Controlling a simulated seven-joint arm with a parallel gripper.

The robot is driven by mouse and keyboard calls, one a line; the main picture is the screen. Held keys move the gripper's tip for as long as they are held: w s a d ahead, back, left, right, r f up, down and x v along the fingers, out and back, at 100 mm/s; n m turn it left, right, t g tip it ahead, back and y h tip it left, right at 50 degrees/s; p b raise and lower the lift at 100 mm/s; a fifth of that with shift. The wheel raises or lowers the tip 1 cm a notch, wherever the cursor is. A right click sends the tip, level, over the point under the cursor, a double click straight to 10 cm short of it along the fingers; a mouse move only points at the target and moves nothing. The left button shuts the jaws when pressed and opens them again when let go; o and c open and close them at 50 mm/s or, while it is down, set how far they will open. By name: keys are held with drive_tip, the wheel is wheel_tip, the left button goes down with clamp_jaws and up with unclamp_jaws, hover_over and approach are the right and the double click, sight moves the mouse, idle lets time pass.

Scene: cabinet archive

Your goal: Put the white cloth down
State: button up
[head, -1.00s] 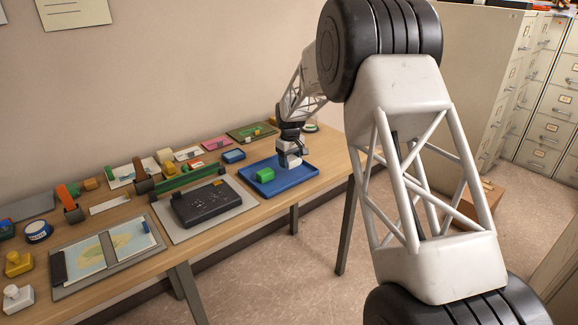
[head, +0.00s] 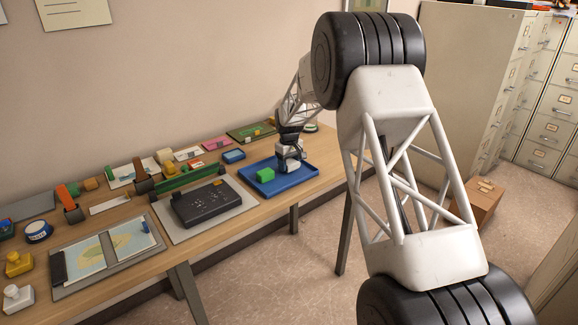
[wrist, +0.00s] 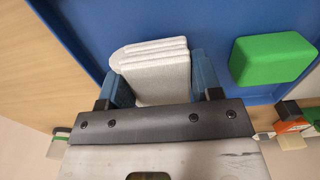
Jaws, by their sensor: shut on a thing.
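The white cloth (wrist: 155,72) is a folded, layered pad between the blue-padded fingers of my gripper (wrist: 153,88) in the wrist view. My gripper is shut on it. In the head view my gripper (head: 290,167) is low over the right part of the blue tray (head: 270,189), with the cloth small and pale at the fingertips. The cloth is over the tray floor; I cannot tell whether it touches it. A green block (head: 265,173) lies in the tray to the left of my gripper, apart from the cloth.
A black device (head: 205,203) on a grey mat is left of the tray. A small blue box (head: 233,156) and a green board (head: 250,132) lie behind. The tray floor in front of my gripper is clear. A cardboard box (head: 485,205) stands on the floor at right.

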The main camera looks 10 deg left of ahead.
sight(289, 161)
drive_tip(key=shift+f, duration=0.45)
drive_tip(key=shift+f, duration=0.15)
drive_tip(key=o, duration=1)
drive_tip(key=shift+c, duration=0.2)
wheel_tip(289, 161, up, 12)
drive_tip(key=shift+r, duration=0.2)
idle(0.6)
